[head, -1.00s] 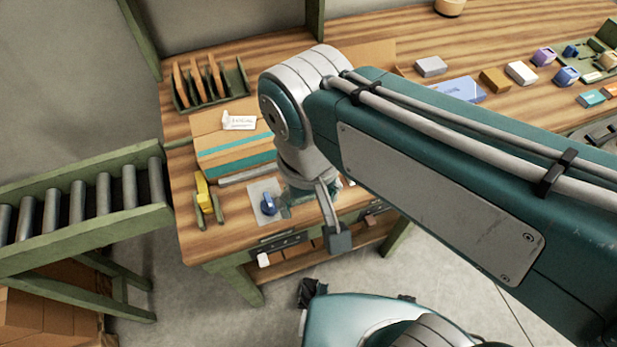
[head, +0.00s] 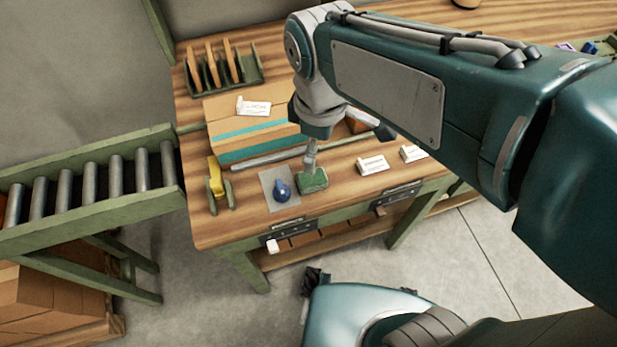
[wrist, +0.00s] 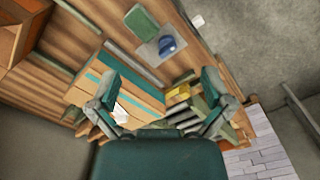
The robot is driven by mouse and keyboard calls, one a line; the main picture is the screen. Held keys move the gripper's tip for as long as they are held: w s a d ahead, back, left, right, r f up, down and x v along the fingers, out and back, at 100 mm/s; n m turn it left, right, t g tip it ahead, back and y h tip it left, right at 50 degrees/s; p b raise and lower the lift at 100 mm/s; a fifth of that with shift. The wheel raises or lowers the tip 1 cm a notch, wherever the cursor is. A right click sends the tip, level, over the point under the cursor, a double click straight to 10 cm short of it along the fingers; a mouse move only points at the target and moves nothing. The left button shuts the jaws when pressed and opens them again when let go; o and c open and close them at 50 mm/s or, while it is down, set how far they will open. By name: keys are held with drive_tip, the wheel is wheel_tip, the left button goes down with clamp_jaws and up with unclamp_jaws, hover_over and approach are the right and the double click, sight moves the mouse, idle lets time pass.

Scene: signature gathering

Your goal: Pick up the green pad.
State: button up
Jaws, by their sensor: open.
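The green pad (head: 314,181) lies on the wooden table near its front edge, just right of the blue-handled stamp (head: 282,190) on a grey sheet. My gripper (head: 348,148) is open and empty above the table; in the head view one finger overlaps the pad's back edge. I cannot tell from that view how high it is. In the wrist view the green pad (wrist: 142,22) is at the top, beyond and apart from the spread fingers of my gripper (wrist: 161,78).
A cardboard box (head: 225,110) with teal tape stands behind the pad. A grey bar (head: 268,158) lies between them. A yellow item (head: 215,178) is in a green holder to the left. White card stacks (head: 373,165) lie to the right. A roller conveyor (head: 90,185) adjoins the table's left side.

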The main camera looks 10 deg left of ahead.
sight(325, 175)
drive_tip(key=w+f+n, duration=0.1)
drive_tip(key=f+n, duration=0.1)
drive_tip(key=w+f+n, duration=0.2)
drive_tip(key=n, duration=0.1)
drive_tip(key=w+d+f+n, duration=0.1)
drive_tip(key=w+f+n, duration=0.1)
drive_tip(key=shift+w+f+n, duration=0.1)
drive_tip(key=shift+f+n, duration=0.2)
wheel_tip(325, 175, down, 11)
drive_tip(key=shift+a+r, duration=0.1)
drive_tip(key=shift+r, duration=0.05)
drive_tip(key=c, duration=1.3)
drive_tip(key=shift+w+r, duration=0.1)
drive_tip(key=shift+r, duration=0.45)
drive_tip(key=shift+c, duration=0.2)
drive_tip(key=s+d+r, duration=0.7)
drive_tip(key=s+r, duration=0.4)
drive_tip(key=r, duration=0.1)
drive_tip(key=shift+s+d, duration=0.4)
